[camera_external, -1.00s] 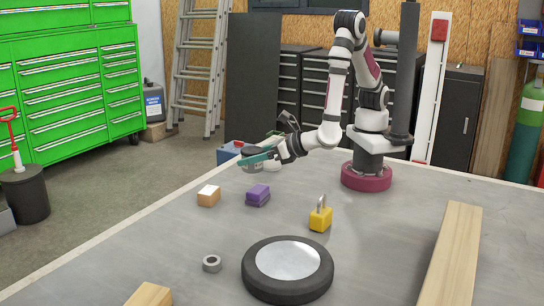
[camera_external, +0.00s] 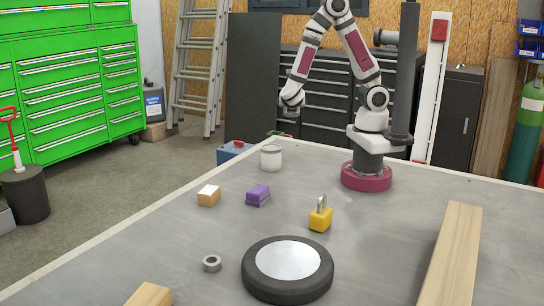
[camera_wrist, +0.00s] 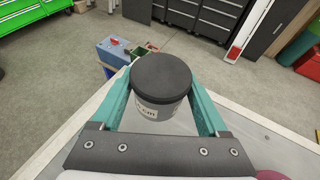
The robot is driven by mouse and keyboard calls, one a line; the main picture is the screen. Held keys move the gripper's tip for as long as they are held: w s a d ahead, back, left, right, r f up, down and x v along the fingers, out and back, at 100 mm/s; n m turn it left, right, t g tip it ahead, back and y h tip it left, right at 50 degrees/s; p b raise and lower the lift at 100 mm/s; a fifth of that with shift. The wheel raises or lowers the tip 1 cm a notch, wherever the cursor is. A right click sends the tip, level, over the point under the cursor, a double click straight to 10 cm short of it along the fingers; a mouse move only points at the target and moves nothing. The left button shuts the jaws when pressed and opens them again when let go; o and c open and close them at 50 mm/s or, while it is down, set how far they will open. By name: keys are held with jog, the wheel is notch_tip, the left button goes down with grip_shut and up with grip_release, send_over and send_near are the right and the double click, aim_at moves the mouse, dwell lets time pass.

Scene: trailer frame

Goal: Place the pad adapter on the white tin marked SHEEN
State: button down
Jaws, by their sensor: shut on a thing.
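In the wrist view the teal fingers of my gripper (camera_wrist: 161,84) are closed on a dark round pad adapter (camera_wrist: 161,70), one finger on each side. A pale surface with dark lettering shows just below its dark rim. In the external view a white tin (camera_external: 271,159) stands upright near the table's far left edge. My gripper (camera_external: 291,103) is raised above and slightly right of it, its fingers and load hidden there.
An orange block (camera_external: 208,196), a purple block (camera_external: 258,195) and a yellow padlock (camera_external: 320,217) stand on the table. A grey ring (camera_external: 212,263) and a large black disc (camera_external: 256,283) lie nearer. A wooden beam (camera_external: 452,255) lies right. A blue toolbox (camera_wrist: 114,53) is beyond the edge.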

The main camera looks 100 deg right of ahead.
jog(key=w+a+f, duration=0.1)
jog(key=w, duration=0.1)
jog(key=w+a+f, duration=0.1)
jog(key=w+f, duration=0.1)
jog(key=w, duration=0.1)
jog(key=w+a+f, duration=0.1)
jog(key=w+f, duration=0.1)
jog(key=w, duration=0.1)
jog(key=shift+a+f, duration=0.15)
jog(key=shift+a, duration=0.15)
jog(key=shift+w+a+f, duration=0.1)
jog(key=shift+w+f, duration=0.05)
jog(key=shift+f, duration=0.95)
jog(key=shift+w+a+f, duration=0.1)
jog(key=shift+f, duration=0.95)
